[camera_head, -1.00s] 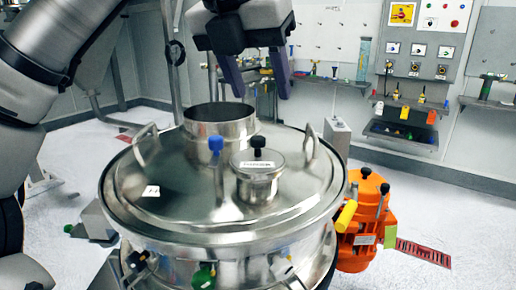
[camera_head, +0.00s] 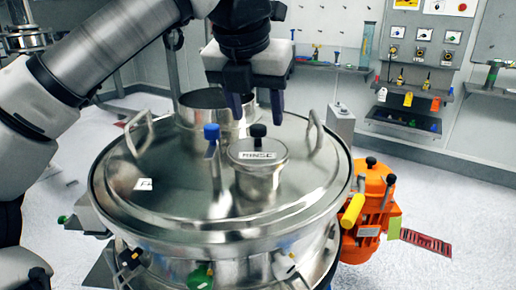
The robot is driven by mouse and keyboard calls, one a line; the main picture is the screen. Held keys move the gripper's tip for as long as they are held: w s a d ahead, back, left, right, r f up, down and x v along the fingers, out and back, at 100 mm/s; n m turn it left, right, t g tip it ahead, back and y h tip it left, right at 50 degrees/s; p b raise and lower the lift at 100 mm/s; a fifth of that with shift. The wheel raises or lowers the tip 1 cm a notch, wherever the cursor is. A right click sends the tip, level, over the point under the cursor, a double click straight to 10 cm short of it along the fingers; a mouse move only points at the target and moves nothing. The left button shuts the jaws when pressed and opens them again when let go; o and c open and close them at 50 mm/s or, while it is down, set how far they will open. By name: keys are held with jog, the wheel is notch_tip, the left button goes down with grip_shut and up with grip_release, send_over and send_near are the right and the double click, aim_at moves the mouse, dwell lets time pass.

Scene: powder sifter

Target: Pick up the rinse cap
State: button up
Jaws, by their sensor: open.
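The rinse cap (camera_head: 257,153) is a round metal lid labelled "RINSE" with a black knob (camera_head: 258,131) on top. It sits on a short metal neck on the sifter's lid (camera_head: 170,200). My gripper (camera_head: 256,108) points down with its two dark purple fingers apart. In the picture the fingertips are just above the black knob, one to each side. I cannot tell how far they are from the knob in depth. Nothing is seen between the fingers.
A blue-knobbed post (camera_head: 212,150) stands just left of the cap. An open metal cylinder (camera_head: 195,105) rises behind. Lid handles (camera_head: 312,135) stand at both sides. An orange motor (camera_head: 368,215) is at right. Wall shelves (camera_head: 410,105) hold tagged tools.

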aim_at(258, 126)
jog(key=x, duration=0.4)
jog(key=shift+w+f+p, duration=0.1)
jog(key=shift+f+p, duration=0.15)
jog(key=shift+p, duration=0.05)
jog(key=shift+c, duration=0.2)
grip_shut()
jog(key=shift+r, duration=0.1)
notch_tip(258, 126, up, 20)
jog(key=p, duration=0.6)
